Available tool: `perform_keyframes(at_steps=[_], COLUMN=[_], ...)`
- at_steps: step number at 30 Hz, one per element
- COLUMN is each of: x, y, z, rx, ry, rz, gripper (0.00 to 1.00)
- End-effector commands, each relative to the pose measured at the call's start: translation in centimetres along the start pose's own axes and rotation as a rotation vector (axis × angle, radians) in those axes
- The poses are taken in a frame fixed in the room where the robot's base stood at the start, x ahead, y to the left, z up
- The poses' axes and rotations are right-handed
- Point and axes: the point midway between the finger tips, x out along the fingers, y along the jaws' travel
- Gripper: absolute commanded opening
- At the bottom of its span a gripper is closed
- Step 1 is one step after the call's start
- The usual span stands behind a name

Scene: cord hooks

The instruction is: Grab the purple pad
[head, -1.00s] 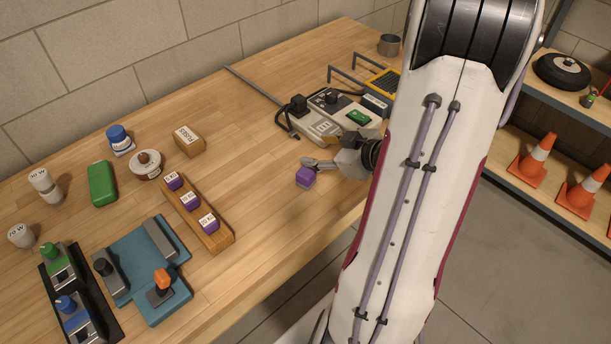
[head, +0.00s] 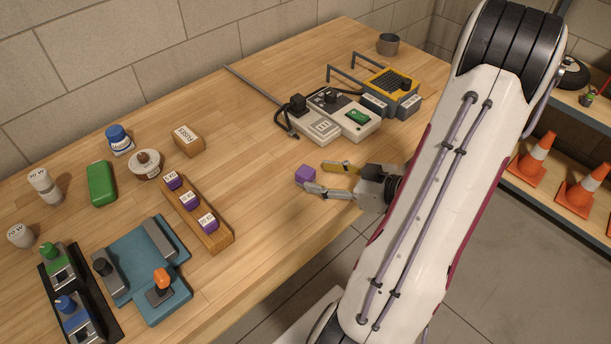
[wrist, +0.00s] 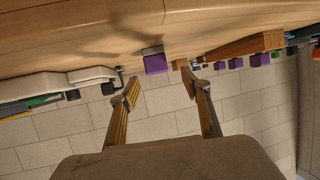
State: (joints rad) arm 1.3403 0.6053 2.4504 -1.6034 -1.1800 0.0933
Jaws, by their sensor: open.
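A loose purple pad (head: 305,175), a small block, sits on the bare wood near the table's front edge. In the wrist view the purple pad (wrist: 155,64) shows beyond the fingertips, between the two fingers. My gripper (head: 317,176) is open and empty, just right of the pad, with its fingers pointing towards it. In the wrist view my gripper (wrist: 161,82) has its fingers spread apart. I cannot tell whether the nearer fingertip touches the pad. Several more purple blocks (head: 190,201) with white labels sit in a wooden rack (head: 222,239) to the left.
A grey control box (head: 318,125) with a cable and a yellow-and-grey device (head: 390,88) stand behind the gripper. A teal fixture (head: 130,255), a green case (head: 102,183) and a wooden fuses block (head: 188,140) lie to the left. Wood around the pad is clear.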

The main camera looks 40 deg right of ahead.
Motion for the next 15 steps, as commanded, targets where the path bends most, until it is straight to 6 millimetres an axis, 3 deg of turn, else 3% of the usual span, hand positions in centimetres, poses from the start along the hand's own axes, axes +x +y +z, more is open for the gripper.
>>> perform_keyframes(at_steps=[15], x=[2.5], y=[0.0], z=[0.1], rx=[0.001], ry=[0.000], rz=[-0.001], gripper=[0.47])
